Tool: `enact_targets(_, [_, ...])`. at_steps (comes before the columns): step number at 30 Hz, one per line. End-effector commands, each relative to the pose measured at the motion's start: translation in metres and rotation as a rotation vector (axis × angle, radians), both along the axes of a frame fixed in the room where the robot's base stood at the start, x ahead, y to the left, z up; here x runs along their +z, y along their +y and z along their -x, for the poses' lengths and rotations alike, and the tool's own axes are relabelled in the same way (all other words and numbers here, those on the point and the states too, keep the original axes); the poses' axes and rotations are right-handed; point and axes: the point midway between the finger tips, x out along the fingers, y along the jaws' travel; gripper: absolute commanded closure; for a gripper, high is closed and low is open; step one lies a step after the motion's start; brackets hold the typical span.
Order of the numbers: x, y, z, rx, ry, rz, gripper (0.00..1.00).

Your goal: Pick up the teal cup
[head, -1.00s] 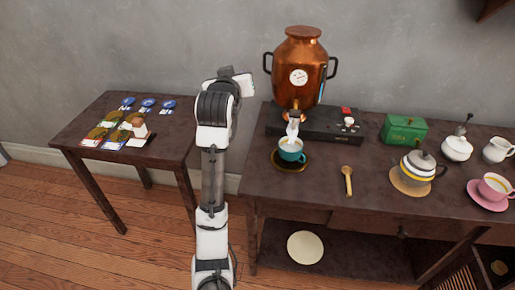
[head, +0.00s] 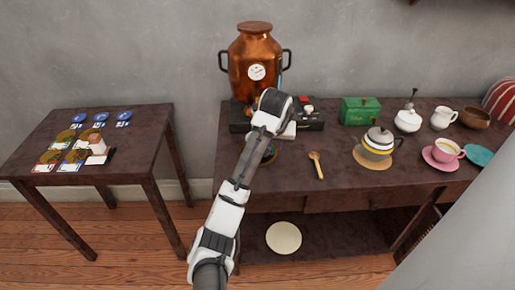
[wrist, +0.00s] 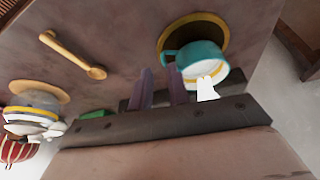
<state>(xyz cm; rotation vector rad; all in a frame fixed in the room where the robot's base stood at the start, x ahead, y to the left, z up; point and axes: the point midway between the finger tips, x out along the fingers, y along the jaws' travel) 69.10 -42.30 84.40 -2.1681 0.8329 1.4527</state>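The teal cup (wrist: 203,54) stands on a dark saucer with a gold ring (wrist: 212,24) in the wrist view. In the head view my arm hides most of the cup; only part of the saucer (head: 269,158) shows. In the wrist view my gripper (wrist: 160,86) has its two fingers apart with nothing held between them. The cup is just to the right of the fingers in that view, not between them. Whether a finger touches it I cannot tell. In the head view the fingers are hidden behind my arm.
A copper urn (head: 257,60) stands behind the cup area. A wooden spoon (head: 316,165), striped teapot (head: 377,145), green box (head: 360,111) and pink cup (head: 445,149) stand to the right. A small table (head: 137,131) with tokens is at the left.

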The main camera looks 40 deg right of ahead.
Motion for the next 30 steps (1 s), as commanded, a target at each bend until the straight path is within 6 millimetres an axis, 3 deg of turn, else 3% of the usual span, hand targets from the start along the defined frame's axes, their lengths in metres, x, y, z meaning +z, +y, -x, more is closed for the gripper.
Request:
enact_targets(8, [-0.020,-0.004,-0.007,0.002,0.000,0.000,0.82])
enact_targets(18, [-0.061,-0.012,-0.020,0.001,0.000,0.000,0.82])
enact_targets(26, [-0.065,-0.013,-0.021,0.000,-0.001,0.001,0.82])
enact_targets(30, [-0.064,-0.013,-0.021,0.001,-0.001,0.002,0.99])
